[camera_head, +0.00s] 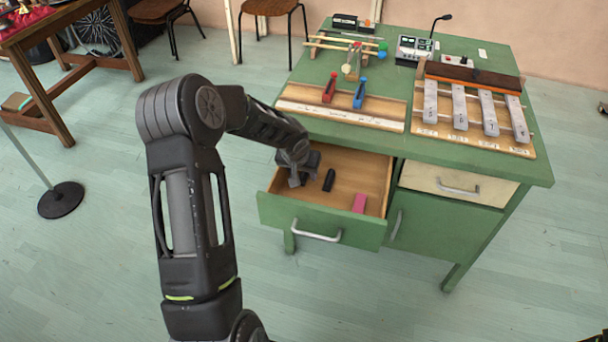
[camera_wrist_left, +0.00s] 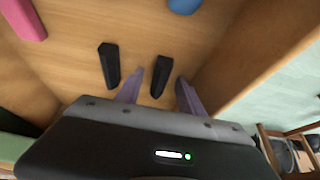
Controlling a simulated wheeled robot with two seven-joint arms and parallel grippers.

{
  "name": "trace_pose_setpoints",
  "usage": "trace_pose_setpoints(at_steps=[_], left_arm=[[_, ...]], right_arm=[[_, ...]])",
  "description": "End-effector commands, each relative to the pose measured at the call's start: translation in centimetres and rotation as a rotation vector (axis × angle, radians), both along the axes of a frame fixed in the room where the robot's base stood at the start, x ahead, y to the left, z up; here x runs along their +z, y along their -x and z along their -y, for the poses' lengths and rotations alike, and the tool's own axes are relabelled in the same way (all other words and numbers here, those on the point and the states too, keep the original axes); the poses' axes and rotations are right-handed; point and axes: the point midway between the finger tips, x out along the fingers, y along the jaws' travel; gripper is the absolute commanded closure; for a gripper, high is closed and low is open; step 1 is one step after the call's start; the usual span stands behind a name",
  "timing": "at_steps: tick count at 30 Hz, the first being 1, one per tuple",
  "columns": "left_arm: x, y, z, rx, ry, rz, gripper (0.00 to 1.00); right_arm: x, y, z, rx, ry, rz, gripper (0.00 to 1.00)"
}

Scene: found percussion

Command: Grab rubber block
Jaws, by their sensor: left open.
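My left gripper (camera_head: 299,174) reaches down into the open drawer at its left side. In the left wrist view its two greyish fingers (camera_wrist_left: 158,84) are apart. A dark block (camera_wrist_left: 160,76) lies between the fingers in that view, with gaps on both sides. In the head view the gripper hides that block. A second dark block (camera_head: 329,180) lies on the drawer floor to the right of the gripper; it also shows in the left wrist view (camera_wrist_left: 109,65). A pink block (camera_head: 359,203) lies near the drawer front. The frames do not make clear which block is rubber.
The drawer's green front (camera_head: 320,222) and wooden walls surround the gripper closely. A blue item (camera_wrist_left: 184,4) shows at the wrist view's top edge. On the green desk (camera_head: 535,165) above stand metal bars (camera_head: 460,107) and a wooden board (camera_head: 340,112) with red and blue pieces.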

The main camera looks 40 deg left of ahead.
Motion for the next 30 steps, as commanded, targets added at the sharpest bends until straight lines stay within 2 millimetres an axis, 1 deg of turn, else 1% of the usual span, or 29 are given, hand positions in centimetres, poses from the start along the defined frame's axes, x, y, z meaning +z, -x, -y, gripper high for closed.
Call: trace_pose_setpoints(at_steps=[11,27,28,30], left_arm=[[0.01,0.03,0.02,0.000,0.000,-0.001,0.55],[0.00,0.04,0.02,0.000,0.000,-0.001,0.98],[0.00,0.04,0.02,0.000,0.000,-0.001,1.00],[0.00,0.04,0.02,0.000,0.000,-0.001,1.00]], right_arm=[[0.00,0.00,0.00,0.000,0.000,0.000,0.64],[0.00,0.00,0.00,0.000,0.000,0.000,0.64],[0.00,0.00,0.00,0.000,0.000,0.000,0.64],[0.00,0.00,0.00,0.000,0.000,0.000,0.64]])
